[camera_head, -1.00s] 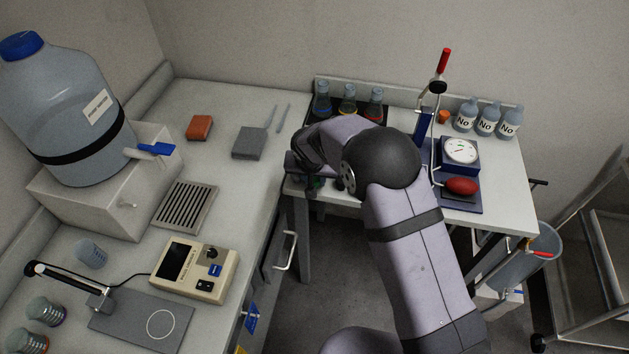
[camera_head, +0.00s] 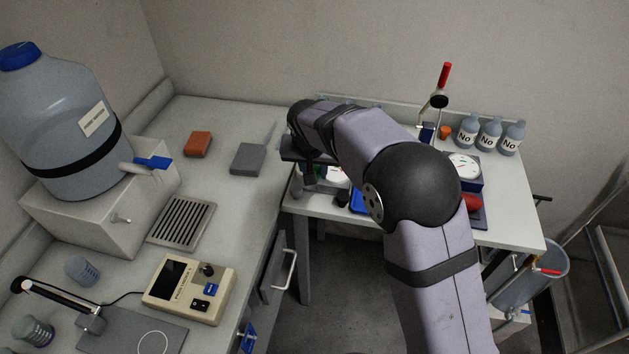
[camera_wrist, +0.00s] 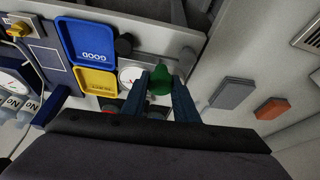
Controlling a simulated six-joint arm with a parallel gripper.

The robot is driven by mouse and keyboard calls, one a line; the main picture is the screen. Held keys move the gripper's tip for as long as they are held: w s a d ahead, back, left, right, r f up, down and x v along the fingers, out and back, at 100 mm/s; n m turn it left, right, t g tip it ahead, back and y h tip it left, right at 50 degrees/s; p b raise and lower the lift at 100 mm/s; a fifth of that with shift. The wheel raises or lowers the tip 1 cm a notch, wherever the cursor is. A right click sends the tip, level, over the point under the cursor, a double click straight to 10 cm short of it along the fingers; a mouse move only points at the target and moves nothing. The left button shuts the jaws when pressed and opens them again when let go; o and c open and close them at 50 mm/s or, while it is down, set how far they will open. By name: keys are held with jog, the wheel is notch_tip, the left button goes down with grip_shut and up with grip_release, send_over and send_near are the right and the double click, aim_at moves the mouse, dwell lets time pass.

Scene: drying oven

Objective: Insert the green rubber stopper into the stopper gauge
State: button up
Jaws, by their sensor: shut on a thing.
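The green rubber stopper (camera_wrist: 160,78) is between the two blue fingers of my gripper (camera_wrist: 161,90) in the wrist view. The gripper is shut on it. In the head view my gripper (camera_head: 309,178) is over the left end of the far table, mostly hidden by my arm. A small white round dial (camera_wrist: 130,75) shows just left of the stopper in the wrist view, and part of it shows in the head view (camera_head: 336,174). I cannot tell for sure that it is the stopper gauge, or whether the stopper touches it.
A blue tray marked GOOD (camera_wrist: 86,30) and a yellow tray (camera_wrist: 95,74) lie left of the dial. Dark round pieces (camera_wrist: 124,45) are close by. A red-handled lever stand (camera_head: 440,100), a larger dial (camera_head: 464,164) and bottles (camera_head: 490,135) stand at the right.

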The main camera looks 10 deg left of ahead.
aim_at(317, 169)
jog(key=shift+r+p, duration=1.3)
jog(key=shift+r, duration=0.7)
